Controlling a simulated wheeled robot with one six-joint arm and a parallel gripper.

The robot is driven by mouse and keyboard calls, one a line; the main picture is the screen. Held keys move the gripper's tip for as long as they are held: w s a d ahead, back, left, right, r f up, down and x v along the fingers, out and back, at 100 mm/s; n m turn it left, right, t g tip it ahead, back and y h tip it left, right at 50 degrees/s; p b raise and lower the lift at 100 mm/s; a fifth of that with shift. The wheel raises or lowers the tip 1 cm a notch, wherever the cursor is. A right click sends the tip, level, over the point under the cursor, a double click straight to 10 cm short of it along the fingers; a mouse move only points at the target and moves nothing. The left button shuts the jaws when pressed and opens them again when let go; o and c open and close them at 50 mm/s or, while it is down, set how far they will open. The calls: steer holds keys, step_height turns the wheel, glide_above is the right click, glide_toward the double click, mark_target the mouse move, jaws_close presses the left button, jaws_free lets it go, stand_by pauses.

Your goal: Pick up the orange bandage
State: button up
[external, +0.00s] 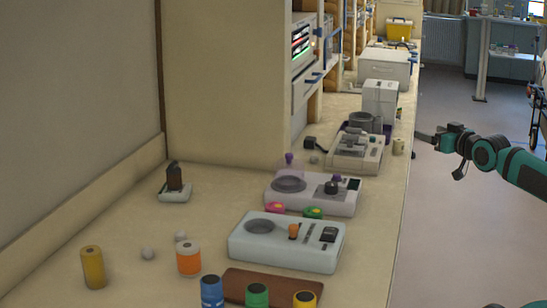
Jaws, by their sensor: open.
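An orange cylinder with a pale band (188,259), which looks like the orange bandage, stands upright on the left part of the counter. My gripper (424,137) is at the right, beside the counter's right edge and over the floor side. It is far from the orange cylinder, up and to the right of it in the picture. The gripper is open, and nothing shows between its fingers, though they are small here.
Blue (212,291), green (257,296) and yellow-topped cylinders stand by a brown tray (272,284). White devices (255,249) line the counter's right side.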

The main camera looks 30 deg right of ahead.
steer(key=w+a+r+n+g+y, duration=0.35)
steer(key=w+a, duration=0.55)
steer(key=a, duration=0.4)
steer(key=n+g, duration=0.6)
steer(key=g, duration=0.5)
glide_above(194, 244)
steer(key=s+d, duration=0.4)
step_height(194, 244, down, 6)
steer(key=shift+h, duration=0.35)
steer(key=x, duration=1.2)
steer(key=shift+w+a, duration=0.2)
steer(key=shift+w, duration=0.2)
steer(key=shift+t, duration=0.25)
steer(key=shift+a+x, duration=0.2)
steer(key=shift+x, duration=1.1)
steer(key=shift+a+x, duration=0.2)
steer(key=shift+x, duration=1.1)
steer(key=shift+s, duration=0.15)
steer(key=c, duration=1)
